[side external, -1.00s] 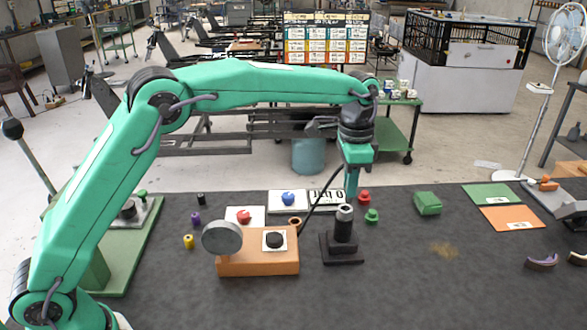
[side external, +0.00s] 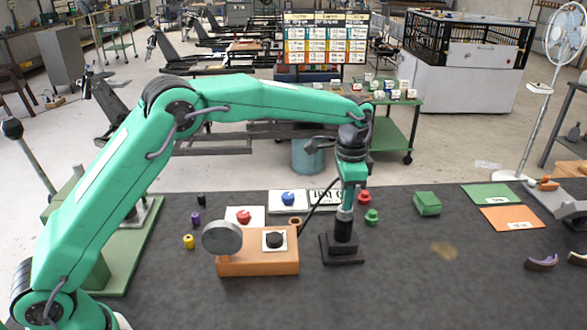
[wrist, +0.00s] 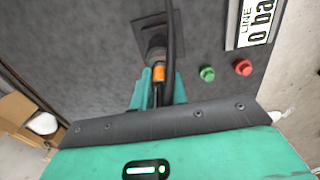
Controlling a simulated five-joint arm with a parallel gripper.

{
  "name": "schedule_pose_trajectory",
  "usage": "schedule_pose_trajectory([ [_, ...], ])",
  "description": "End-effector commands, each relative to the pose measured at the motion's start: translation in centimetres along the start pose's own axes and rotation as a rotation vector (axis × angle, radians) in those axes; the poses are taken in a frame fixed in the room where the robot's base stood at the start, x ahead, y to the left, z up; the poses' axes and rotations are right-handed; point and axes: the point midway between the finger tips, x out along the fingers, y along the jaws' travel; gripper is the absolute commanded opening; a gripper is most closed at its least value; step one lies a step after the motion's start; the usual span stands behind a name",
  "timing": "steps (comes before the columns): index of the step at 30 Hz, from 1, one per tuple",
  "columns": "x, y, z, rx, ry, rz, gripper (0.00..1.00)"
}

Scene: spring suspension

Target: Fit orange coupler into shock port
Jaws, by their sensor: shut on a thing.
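My gripper (side external: 347,203) points down, directly over the upright black shock (side external: 343,231) on its dark stepped base (side external: 343,256). In the wrist view my gripper (wrist: 159,80) has its green fingers closed around the orange coupler (wrist: 158,73). The coupler lines up with the grey top of the shock (wrist: 156,53). The fingers hide part of the coupler, and I cannot tell whether it is in the port or only at its mouth. A black hose (wrist: 170,35) runs past the shock in the wrist view.
An orange block (side external: 258,264) with a black button and a grey disc stands left of the shock. Red (side external: 364,198) and green (side external: 371,217) knobs stand close on the right. A green box (side external: 427,204) is farther right.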

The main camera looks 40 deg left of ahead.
Motion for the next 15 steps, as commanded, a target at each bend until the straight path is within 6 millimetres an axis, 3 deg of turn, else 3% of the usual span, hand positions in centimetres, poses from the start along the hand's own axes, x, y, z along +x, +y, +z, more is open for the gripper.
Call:
schedule_pose_trajectory([
  [10, 0.29, 0.00, 0.00, 0.000, 0.000, 0.000, 0.00],
  [11, 0.30, 0.00, 0.00, 0.000, -0.001, 0.000, 0.18],
  [12, 0.28, 0.00, 0.00, 0.000, 0.000, 0.000, 0.26],
  [14, 0.28, 0.00, 0.00, 0.000, -0.001, 0.000, 0.36],
  [15, 0.28, 0.00, 0.00, 0.000, -0.001, 0.000, 0.36],
])
